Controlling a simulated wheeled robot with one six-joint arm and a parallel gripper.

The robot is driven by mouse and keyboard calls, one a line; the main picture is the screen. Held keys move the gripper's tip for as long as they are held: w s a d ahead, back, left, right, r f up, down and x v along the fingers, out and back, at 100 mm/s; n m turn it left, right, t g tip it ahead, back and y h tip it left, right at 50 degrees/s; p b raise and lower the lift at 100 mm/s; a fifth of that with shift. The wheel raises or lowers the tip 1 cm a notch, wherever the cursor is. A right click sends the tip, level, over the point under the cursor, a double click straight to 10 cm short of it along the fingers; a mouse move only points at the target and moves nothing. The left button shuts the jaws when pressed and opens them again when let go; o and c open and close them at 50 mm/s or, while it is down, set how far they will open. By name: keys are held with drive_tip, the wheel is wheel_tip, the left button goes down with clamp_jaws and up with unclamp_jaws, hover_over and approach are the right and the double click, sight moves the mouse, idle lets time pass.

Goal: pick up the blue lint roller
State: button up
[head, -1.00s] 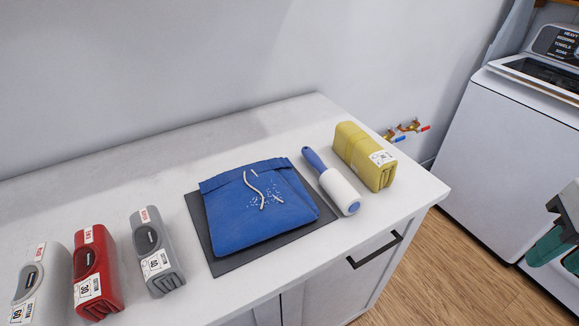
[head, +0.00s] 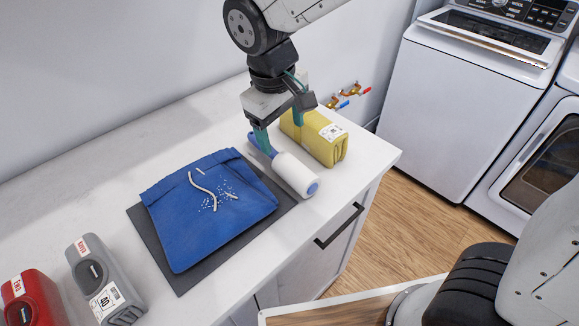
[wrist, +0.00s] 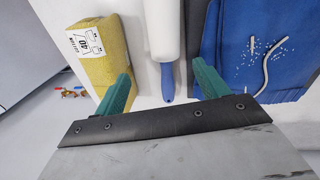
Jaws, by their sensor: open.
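The lint roller (head: 293,174) lies on the white countertop, between the folded blue cloth and the yellow package. It has a white roll and a blue handle, which shows in the wrist view (wrist: 168,82). My gripper (head: 279,136) is open over the handle end, with green fingers. In the wrist view my gripper (wrist: 163,84) has one finger on each side of the handle, with gaps between. The left finger is close to the yellow package. I cannot tell the exact height of the fingertips over the counter.
The yellow package (head: 318,136) stands right beside the roller. The blue cloth (head: 212,210), with white threads and crumbs on it, lies on a dark mat (head: 181,284). Grey (head: 104,280) and red (head: 30,301) packages stand at the left. A washer (head: 465,95) is across a floor gap.

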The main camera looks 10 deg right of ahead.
sight(278, 156)
drive_tip(key=shift+w+a+f, duration=0.15)
drive_tip(key=shift+a+f, duration=0.25)
drive_tip(key=shift+a, duration=0.3)
drive_tip(key=shift+a+f+n, duration=0.2)
drive_tip(key=shift+f+n, duration=0.1)
drive_tip(key=shift+f, duration=0.05)
drive_tip(key=f, duration=0.2)
drive_tip(key=w+f, duration=0.1)
drive_tip(key=f, duration=0.1)
drive_tip(key=d+f, duration=0.1)
drive_tip(key=f, duration=0.2)
drive_tip(key=shift+w, duration=0.15)
drive_tip(key=c, duration=1.1)
